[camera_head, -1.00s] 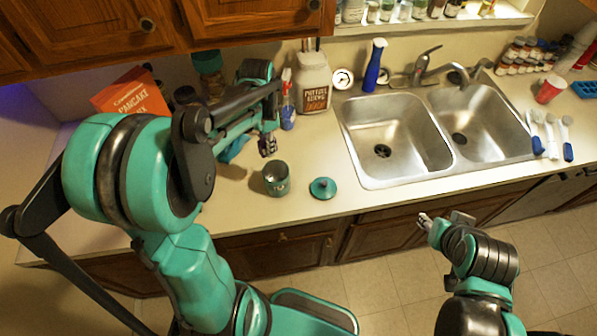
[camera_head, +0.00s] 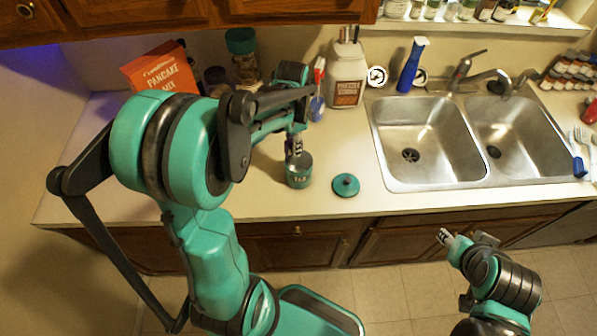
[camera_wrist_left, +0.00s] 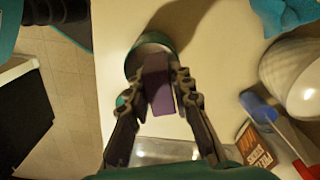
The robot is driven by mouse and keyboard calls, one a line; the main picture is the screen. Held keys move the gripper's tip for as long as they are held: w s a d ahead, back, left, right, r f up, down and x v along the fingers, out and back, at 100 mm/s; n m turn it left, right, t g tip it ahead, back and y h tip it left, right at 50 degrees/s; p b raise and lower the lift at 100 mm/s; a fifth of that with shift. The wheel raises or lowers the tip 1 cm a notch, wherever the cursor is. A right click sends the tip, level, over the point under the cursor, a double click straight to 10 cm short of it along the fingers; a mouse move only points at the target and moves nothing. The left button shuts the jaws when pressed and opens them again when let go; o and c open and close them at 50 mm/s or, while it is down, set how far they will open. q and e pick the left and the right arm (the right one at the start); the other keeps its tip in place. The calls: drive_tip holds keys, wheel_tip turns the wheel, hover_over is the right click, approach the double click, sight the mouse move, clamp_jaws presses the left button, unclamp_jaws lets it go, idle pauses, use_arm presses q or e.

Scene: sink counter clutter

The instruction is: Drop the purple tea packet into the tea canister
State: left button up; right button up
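The purple tea packet (camera_wrist_left: 158,82) is between the fingertips of my left gripper (camera_wrist_left: 160,88), which is shut on it in the left wrist view. The teal tea canister (camera_head: 299,176) stands upright and open on the counter; its rim shows behind the packet in the wrist view (camera_wrist_left: 138,58). In the head view my left gripper (camera_head: 294,146) is right above the canister's mouth and hides part of it; the packet is hard to make out there. The teal lid (camera_head: 345,186) lies on the counter right of the canister. My right gripper (camera_head: 446,237) hangs empty in front of the cabinets.
A double sink (camera_head: 428,145) is right of the lid. A pancake mix box (camera_head: 160,72), jars, a spray bottle (camera_head: 317,100) and a white soap jug (camera_head: 346,80) stand behind my left arm. A blue bottle (camera_head: 411,66) stands behind the sink. The counter around the lid is clear.

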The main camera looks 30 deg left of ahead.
use_arm(q)
drive_tip(key=o, duration=0.3)
wheel_tip(320, 180, up, 12)
idle(0.5)
idle(0.3)
drive_tip(key=s+d+f+n+t+b, duration=0.2)
drive_tip(key=s+d+f+b, duration=0.1)
drive_tip(key=f+b, duration=0.1)
drive_tip(key=s+d+f+n+t+b, duration=0.2)
drive_tip(key=s+d+f+n+b, duration=0.1)
drive_tip(key=f, duration=0.3)
drive_tip(key=s+d+f+n+t+b, duration=0.2)
drive_tip(key=s+d+f+t+b, duration=0.1)
drive_tip(key=s+d+f+b, duration=0.1)
drive_tip(key=shift+s+d+f+b, duration=0.15)
drive_tip(key=shift+s+f+b, duration=0.2)
drive_tip(key=shift+f, duration=0.2)
drive_tip(key=shift+s+d+f+b, duration=0.2)
drive_tip(key=shift+f+b, duration=0.1)
drive_tip(key=shift+f, duration=0.2)
